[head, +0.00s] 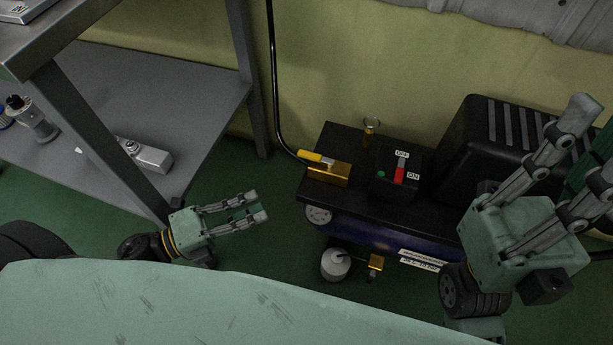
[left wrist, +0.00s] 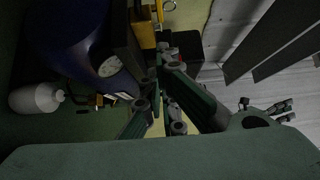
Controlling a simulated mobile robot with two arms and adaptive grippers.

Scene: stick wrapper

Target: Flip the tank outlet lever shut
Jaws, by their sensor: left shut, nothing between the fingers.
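The compressor's dark blue tank (head: 365,232) stands on the floor; it also shows in the left wrist view (left wrist: 62,42). A brass valve (head: 327,174) with a yellow lever (head: 313,156) sits at the left end of its black top. The lever points left, toward the black hose. My left gripper (head: 257,207) is shut and empty, left of and lower in the picture than the lever, apart from it. In the left wrist view my fingers (left wrist: 160,85) cross in front of part of the compressor. My right gripper (head: 592,150) looks open and empty at the right edge.
A gauge (head: 318,214) sits below the valve. The red switch (head: 400,172) lies between OFF and ON labels. A white bottle (head: 335,265) and a lower brass fitting (head: 376,262) are beneath. A grey shelf (head: 190,105) stands at left; the black hose (head: 275,85) runs up the wall.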

